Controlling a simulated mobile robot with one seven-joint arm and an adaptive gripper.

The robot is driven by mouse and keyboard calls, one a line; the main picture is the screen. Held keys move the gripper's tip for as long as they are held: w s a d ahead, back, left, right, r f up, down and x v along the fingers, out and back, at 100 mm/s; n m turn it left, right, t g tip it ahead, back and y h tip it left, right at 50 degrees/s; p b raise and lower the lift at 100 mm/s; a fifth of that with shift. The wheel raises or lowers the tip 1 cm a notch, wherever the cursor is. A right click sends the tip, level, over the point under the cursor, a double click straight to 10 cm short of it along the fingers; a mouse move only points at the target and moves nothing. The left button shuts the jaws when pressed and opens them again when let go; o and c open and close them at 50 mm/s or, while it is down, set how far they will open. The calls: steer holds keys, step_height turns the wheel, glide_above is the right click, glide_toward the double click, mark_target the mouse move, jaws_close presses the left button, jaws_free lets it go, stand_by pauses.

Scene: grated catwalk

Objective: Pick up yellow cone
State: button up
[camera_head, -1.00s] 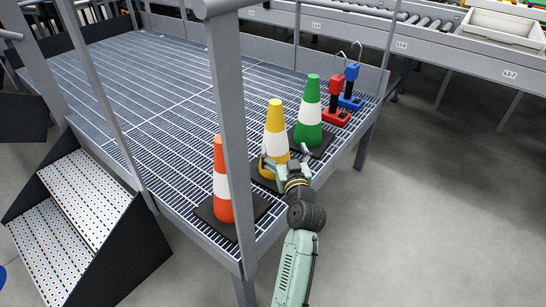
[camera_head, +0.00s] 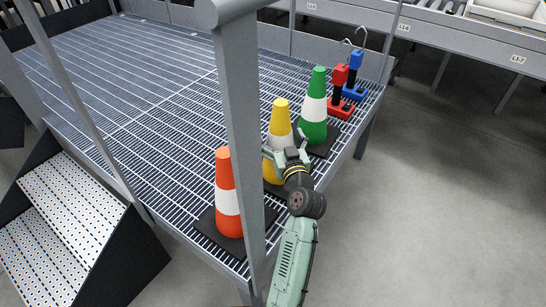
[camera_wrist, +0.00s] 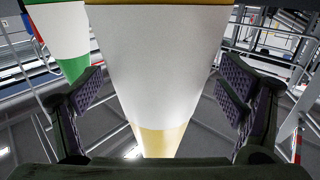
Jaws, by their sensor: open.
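The yellow cone (camera_head: 281,112) with a white band stands upright on its dark base on the grated platform, between an orange cone (camera_head: 228,190) and a green cone (camera_head: 315,110). My gripper (camera_head: 284,145) is at the near side of the yellow cone and partly covers its lower half. In the wrist view the cone's white band (camera_wrist: 160,60) fills the middle, between the two spread finger pads. A gap shows between each pad and the cone. The green and white cone (camera_wrist: 62,40) shows at left.
A grey railing post (camera_head: 238,130) rises in front, next to the orange cone. A red hooked device (camera_head: 341,108) and a blue hooked device (camera_head: 355,75) stand beyond the green cone. The platform (camera_head: 130,80) is clear to the left. Steps (camera_head: 75,200) are at lower left.

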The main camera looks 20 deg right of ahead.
steer(key=shift+w+d, duration=0.1)
steer(key=shift+w, duration=0.3)
steer(key=shift+s, duration=0.15)
steer(key=shift+c, duration=0.2)
steer(key=c, duration=2)
steer(key=shift+r, duration=0.15)
steer(key=shift+c, duration=0.3)
